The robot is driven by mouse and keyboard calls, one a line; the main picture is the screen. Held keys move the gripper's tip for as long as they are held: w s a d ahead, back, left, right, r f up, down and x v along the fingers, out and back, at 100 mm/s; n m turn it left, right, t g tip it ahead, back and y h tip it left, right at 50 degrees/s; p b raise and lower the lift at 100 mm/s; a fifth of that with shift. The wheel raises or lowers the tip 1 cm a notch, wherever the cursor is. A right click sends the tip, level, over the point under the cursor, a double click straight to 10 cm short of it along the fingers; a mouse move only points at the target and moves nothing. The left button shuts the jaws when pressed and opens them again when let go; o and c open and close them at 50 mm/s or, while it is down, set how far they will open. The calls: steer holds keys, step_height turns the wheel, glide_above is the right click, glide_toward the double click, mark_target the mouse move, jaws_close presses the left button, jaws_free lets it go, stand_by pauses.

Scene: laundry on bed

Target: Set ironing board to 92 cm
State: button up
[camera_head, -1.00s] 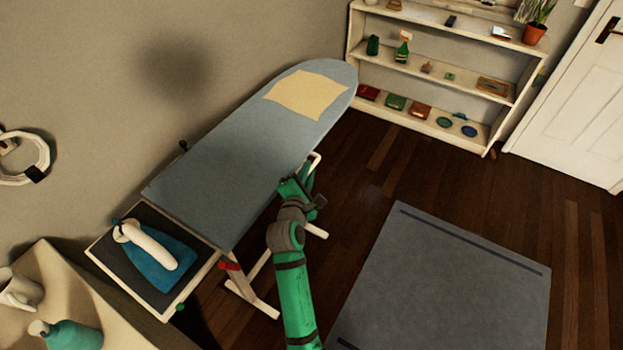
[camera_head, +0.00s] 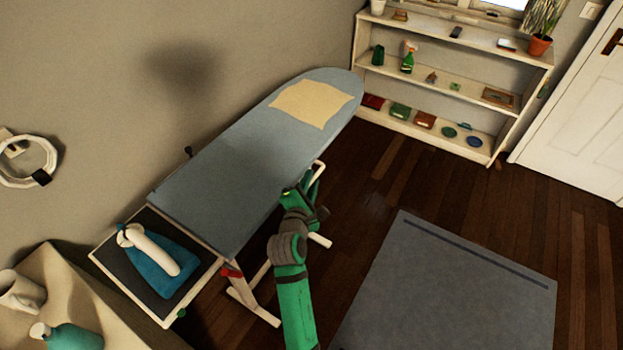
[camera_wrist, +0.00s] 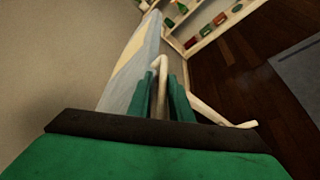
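The ironing board (camera_head: 235,165) has a blue-grey top and white legs, and stands along the wall. A pale yellow cloth (camera_head: 312,103) lies flat near its far end. A white bar bent into a loop (camera_head: 319,168) sticks out under its right edge. My green gripper (camera_head: 308,185) is at this loop. In the wrist view the loop (camera_wrist: 161,66) passes between the two green fingers (camera_wrist: 161,98); whether they press on it is not clear. A red part (camera_head: 231,272) shows under the board's near end. No height reading is visible.
A blue-and-white iron (camera_head: 160,258) rests on a dark-topped stand (camera_head: 135,262) at the board's near end. A shelf unit (camera_head: 440,73) stands beyond. A grey mat (camera_head: 450,290) lies on the wooden floor to the right. The floor between shelf and mat is clear.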

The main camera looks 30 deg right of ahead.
steer(key=v, duration=0.9)
steer(key=shift+a+r, duration=0.15)
steer(key=shift+s, duration=0.15)
steer(key=s+a+f+m+t+y, duration=0.2)
steer(key=s+a+f+m+y, duration=0.15)
steer(key=s+a+f, duration=0.45)
steer(key=s+a+f+m+t+y, duration=0.1)
steer(key=s+a+f+m+y, duration=0.2)
steer(key=s+a, duration=0.5)
steer(key=s+a+r+m+y, duration=0.2)
steer(key=s+a+m, duration=0.2)
steer(key=s, duration=0.4)
steer(key=s+a+r+m+t+y, duration=0.1)
steer(key=s+a+r+m+y, duration=0.1)
steer(key=s+a+m, duration=0.3)
steer(key=v, duration=0.3)
steer(key=shift+s, duration=0.3)
